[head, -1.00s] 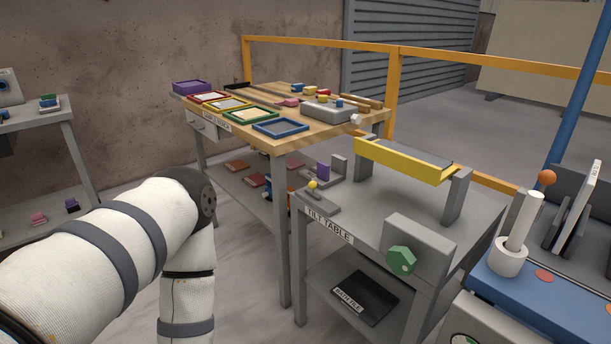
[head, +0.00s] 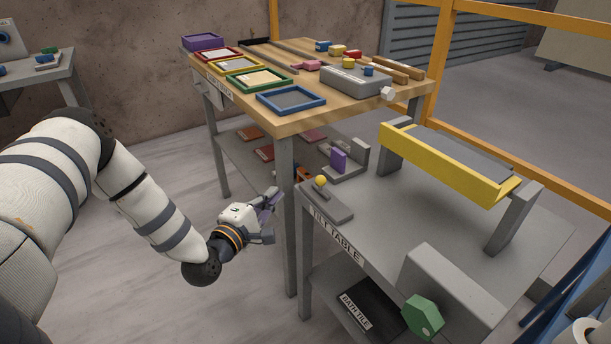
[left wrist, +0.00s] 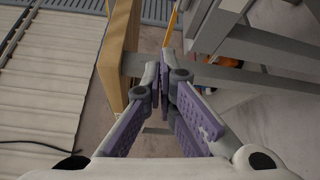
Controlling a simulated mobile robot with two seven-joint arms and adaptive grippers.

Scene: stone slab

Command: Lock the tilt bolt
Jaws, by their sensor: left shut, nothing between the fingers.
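The grey tilt table (head: 450,225) carries a pivoted tray with a yellow front (head: 440,166). At its near left corner is a small grey plate with a yellow ball knob (head: 321,181). Behind it a purple block (head: 339,160) sits in a grey bracket (head: 358,158). I cannot tell for sure which of these is the tilt bolt. A green hex knob (head: 422,315) is on the front grey block. My left gripper (head: 272,207) is shut and empty, left of the table's corner and lower than its top. Its purple-padded fingers meet in the left wrist view (left wrist: 173,62). My right gripper is out of view.
A wooden-topped bench (head: 300,115) with coloured frames and blocks stands behind; its front leg (head: 288,220) is close to my left gripper. A dark bath tile (head: 365,303) lies on the lower shelf. The floor at left is clear.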

